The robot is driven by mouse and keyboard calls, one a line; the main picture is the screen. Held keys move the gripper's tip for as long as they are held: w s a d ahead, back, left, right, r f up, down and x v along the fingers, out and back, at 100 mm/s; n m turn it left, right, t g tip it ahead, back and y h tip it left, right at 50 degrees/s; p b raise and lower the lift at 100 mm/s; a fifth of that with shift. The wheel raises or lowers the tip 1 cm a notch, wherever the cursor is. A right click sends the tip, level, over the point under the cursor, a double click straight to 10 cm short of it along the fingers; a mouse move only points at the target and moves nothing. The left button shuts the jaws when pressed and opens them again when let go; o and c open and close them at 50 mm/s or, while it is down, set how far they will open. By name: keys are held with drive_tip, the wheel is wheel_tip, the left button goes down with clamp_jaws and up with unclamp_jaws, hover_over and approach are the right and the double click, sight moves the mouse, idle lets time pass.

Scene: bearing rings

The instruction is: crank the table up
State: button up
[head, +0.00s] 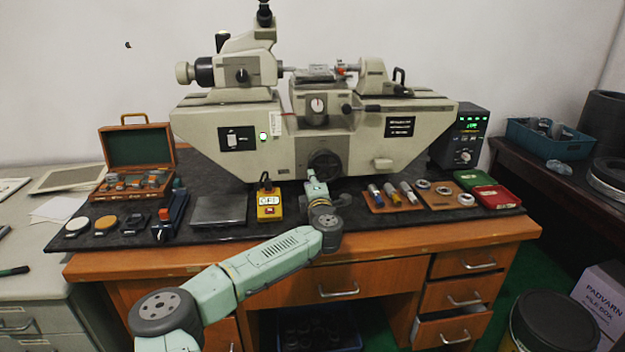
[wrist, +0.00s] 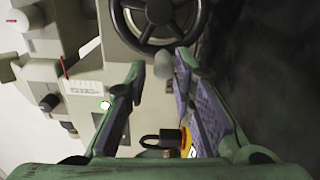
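The machine's black handwheel (head: 325,163) is on the front of the grey-beige measuring machine (head: 365,150), low in the middle. In the wrist view the handwheel (wrist: 158,18) is at the top, with its rim and spokes showing. A grey rounded crank knob (wrist: 163,65) stands out below the rim. My gripper (head: 311,176) is just in front of the wheel. In the wrist view my gripper (wrist: 161,70) is open, its fingertips on either side of the knob, the right one nearer. I cannot tell whether either touches it. The machine's small table (head: 315,73) is above.
A yellow box marked OFF (head: 269,207) stands left of my arm on the dark mat (head: 350,218). A grey plate (head: 219,209) is farther left. A wooden tray with cylinders (head: 393,197) lies close on the right.

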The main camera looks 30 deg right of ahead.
drive_tip(key=v, duration=0.7)
drive_tip(key=shift+s, duration=0.2)
drive_tip(key=shift+r, duration=0.1)
